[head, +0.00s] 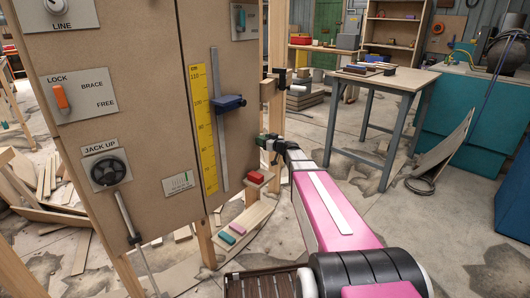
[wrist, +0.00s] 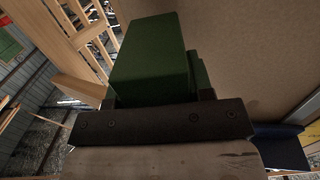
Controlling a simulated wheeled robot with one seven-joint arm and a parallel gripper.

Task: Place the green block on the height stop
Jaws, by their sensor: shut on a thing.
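The green block (wrist: 150,58) is held in my gripper (wrist: 155,115), which is shut on it and fills the middle of the wrist view. In the head view my gripper (head: 272,143) is beside the right edge of the brown panel, with the green block partly hidden there. The height stop (head: 229,103) is a blue piece on a vertical metal rail, up and left of my gripper. A blue part at lower right in the wrist view (wrist: 282,148) looks like the height stop. The block is apart from it.
A yellow scale (head: 203,125) runs beside the rail on the brown panel (head: 150,110). A metal-legged table (head: 400,78) stands at right.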

